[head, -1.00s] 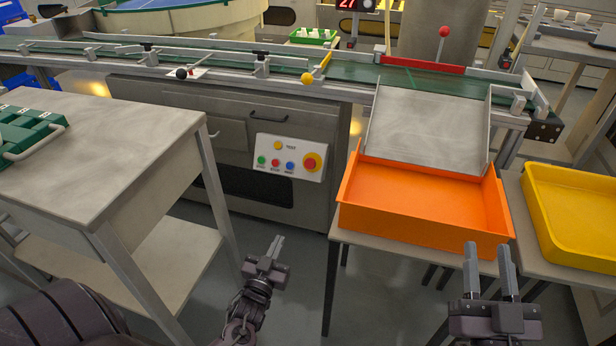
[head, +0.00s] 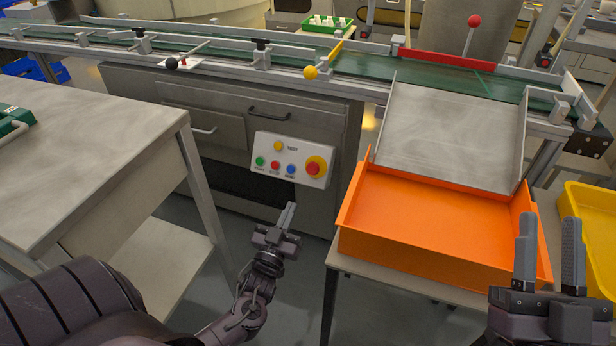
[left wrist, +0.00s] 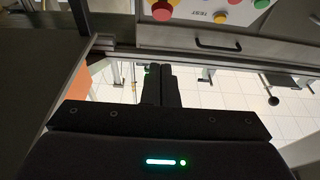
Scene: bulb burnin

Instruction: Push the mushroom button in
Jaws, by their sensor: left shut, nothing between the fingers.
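The red mushroom button (head: 314,167) sits on a yellow surround at the right end of a white control panel (head: 264,172) on the cabinet front. It also shows at the top edge of the left wrist view (left wrist: 162,10), partly cut off. I cannot tell how far it stands out. My left gripper (head: 289,212) is shut and empty, below the panel and apart from it, fingers pointing up towards it. In the left wrist view its fingers (left wrist: 161,72) lie side by side. My right gripper (head: 548,240) is open and empty, at the right by the orange tray.
The panel also has a yellow test button (head: 278,146) and small green, red and blue buttons. An orange tray (head: 440,255) on a stand is right of the panel. A grey table (head: 75,180) is at the left. The conveyor (head: 370,68) runs above the cabinet.

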